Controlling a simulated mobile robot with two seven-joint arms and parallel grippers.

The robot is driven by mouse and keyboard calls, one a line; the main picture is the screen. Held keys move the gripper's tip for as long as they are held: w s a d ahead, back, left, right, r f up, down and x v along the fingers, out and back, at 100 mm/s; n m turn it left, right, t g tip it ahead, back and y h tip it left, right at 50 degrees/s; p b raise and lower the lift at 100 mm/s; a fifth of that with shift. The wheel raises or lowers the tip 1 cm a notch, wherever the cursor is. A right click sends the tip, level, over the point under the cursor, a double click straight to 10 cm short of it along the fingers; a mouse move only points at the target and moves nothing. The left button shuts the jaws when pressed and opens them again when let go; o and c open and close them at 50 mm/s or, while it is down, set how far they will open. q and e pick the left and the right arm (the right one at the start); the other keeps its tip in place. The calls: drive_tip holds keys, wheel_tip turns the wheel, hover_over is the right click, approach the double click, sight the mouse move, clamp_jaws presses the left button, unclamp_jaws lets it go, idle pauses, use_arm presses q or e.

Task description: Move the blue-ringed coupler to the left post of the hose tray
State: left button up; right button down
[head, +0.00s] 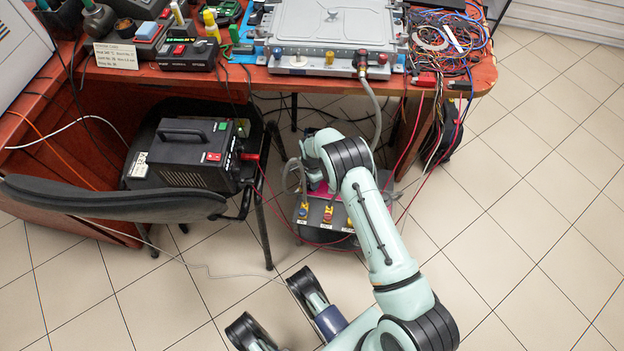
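A low grey unit (287,228) stands on the floor under the desk edge. My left gripper is not visible.
The wooden desk (480,84) holds a large metal plate (335,25) with coloured knobs and a tangle of wires (445,45). A chair (120,200) with a black power unit (185,155) stands left. Red and black cables hang nearby. Tiled floor is clear at right.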

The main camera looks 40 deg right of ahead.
drive_tip(key=c, duration=0.5)
unclamp_jaws()
drive_tip(key=shift+c, duration=0.2)
drive_tip(key=shift+r, duration=0.1)
drive_tip(key=shift+r+p, duration=2)
drive_tip(key=shift+r, duration=1.4)
